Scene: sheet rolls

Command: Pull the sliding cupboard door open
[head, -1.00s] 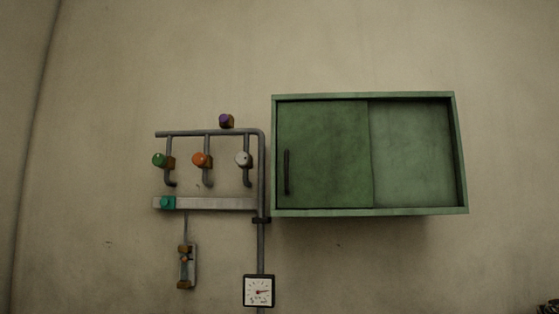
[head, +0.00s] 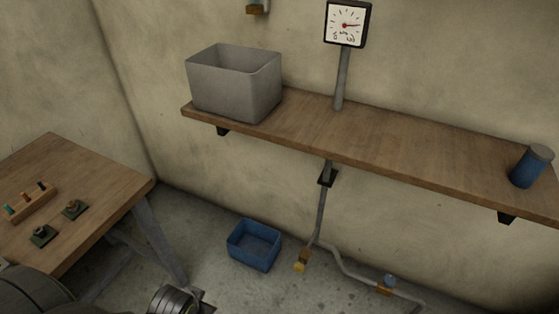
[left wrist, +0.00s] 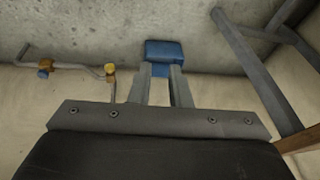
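The sliding cupboard door is not in any view now. My left gripper (left wrist: 161,72) shows in the left wrist view, its two grey fingers apart with a clear gap and nothing between them. It is open and empty, and a blue box lies on the floor beyond its fingertips. Parts of my arm show at the lower left of the head view, but no fingers can be made out there. My right gripper is not in view.
A wall shelf (head: 400,150) carries a grey bin (head: 235,85) and a blue canister (head: 531,167). A wooden table (head: 100,185) stands at left. A blue box (head: 254,245) and a valve pipe (head: 345,264) are below. The gauge (head: 347,24) is on the wall.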

